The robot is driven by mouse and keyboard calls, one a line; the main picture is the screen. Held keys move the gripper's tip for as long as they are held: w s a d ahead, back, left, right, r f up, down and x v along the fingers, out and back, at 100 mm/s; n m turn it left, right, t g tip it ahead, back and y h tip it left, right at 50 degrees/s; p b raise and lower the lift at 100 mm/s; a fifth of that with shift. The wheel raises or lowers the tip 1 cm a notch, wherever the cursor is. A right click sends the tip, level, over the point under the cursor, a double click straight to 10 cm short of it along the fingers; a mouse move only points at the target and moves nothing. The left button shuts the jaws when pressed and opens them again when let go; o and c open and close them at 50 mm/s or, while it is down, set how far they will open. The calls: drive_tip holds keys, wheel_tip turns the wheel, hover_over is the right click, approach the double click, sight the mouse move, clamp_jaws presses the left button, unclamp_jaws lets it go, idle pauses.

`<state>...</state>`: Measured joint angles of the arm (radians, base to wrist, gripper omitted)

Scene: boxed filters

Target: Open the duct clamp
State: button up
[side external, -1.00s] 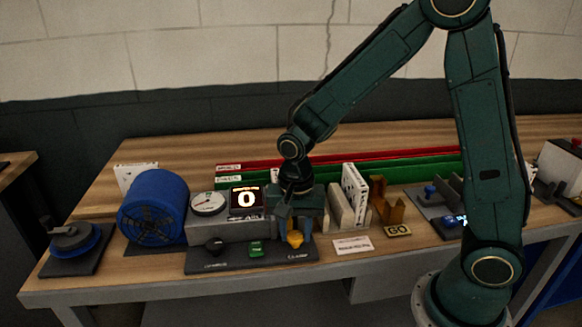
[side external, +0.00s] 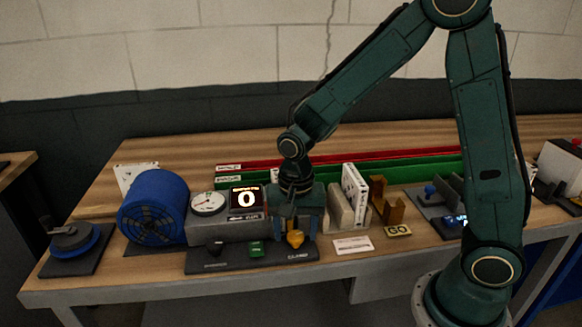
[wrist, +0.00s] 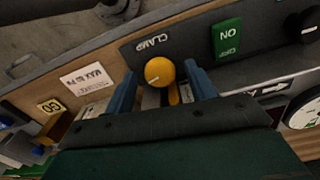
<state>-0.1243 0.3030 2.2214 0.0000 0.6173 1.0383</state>
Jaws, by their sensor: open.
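The clamp control is a yellow knob with a short lever (side external: 295,238), on the dark panel in front of the grey duct housing. In the wrist view the yellow knob (wrist: 160,72) sits below the "CLAMP" label, between my two blue fingers. My gripper (side external: 297,228) points down over it with the fingers apart, one on each side. In the wrist view my gripper (wrist: 162,88) shows a gap between each finger and the knob. The gripper body hides part of the housing behind it.
Left of the clamp are a green ON switch (side external: 256,249), a black knob (side external: 214,247), a gauge (side external: 208,203), a display reading 0 (side external: 246,199) and a blue fan (side external: 154,207). Right are a white boxed filter (side external: 355,193), a paper label (side external: 353,246) and a GO tag (side external: 398,231).

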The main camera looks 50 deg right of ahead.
sight(295, 235)
wheel_tip(295, 235, up, 14)
drive_tip(key=shift+f, duration=0.2)
idle(0.4)
drive_tip(key=shift+c, duration=0.2)
drive_tip(key=s+a+f+m+t+h, duration=0.1)
drive_tip(key=a+m+h, duration=0.3)
drive_tip(key=a, duration=0.2)
drive_tip(key=shift+s+m, duration=0.3)
idle(0.4)
drive_tip(key=shift+f, duration=0.1)
drive_tip(key=x, duration=1.3)
drive_tip(key=shift+w+d+f, duration=0.15)
drive_tip(key=shift+d+f, duration=0.05)
drive_tip(key=shift+d, duration=0.2)
